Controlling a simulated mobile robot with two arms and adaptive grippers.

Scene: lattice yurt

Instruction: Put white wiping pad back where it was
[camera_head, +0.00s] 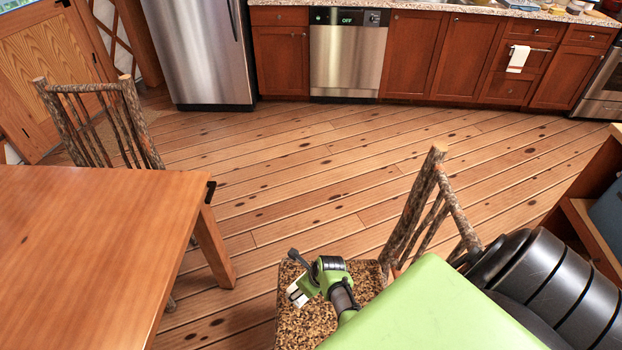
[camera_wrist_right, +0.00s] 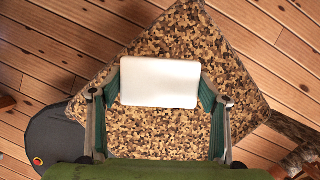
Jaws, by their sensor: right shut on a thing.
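The white wiping pad (camera_wrist_right: 160,83) is a pale, flat rectangle with rounded corners. In the right wrist view it sits between the fingers of my right gripper (camera_wrist_right: 160,95), which is shut on its two short sides. Below the pad is the brown speckled chair seat (camera_wrist_right: 175,130); I cannot tell whether the pad touches it. In the head view my right gripper (camera_head: 301,287) is over the same seat (camera_head: 305,325), and the pad (camera_head: 296,295) shows partly at its fingers. My left gripper is not in view.
A wooden table (camera_head: 90,250) stands at the left, with a log chair (camera_head: 100,120) behind it. The near chair's branch backrest (camera_head: 420,205) rises right of my gripper. Open plank floor (camera_head: 300,170) reaches to the fridge (camera_head: 200,50) and dishwasher (camera_head: 347,55).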

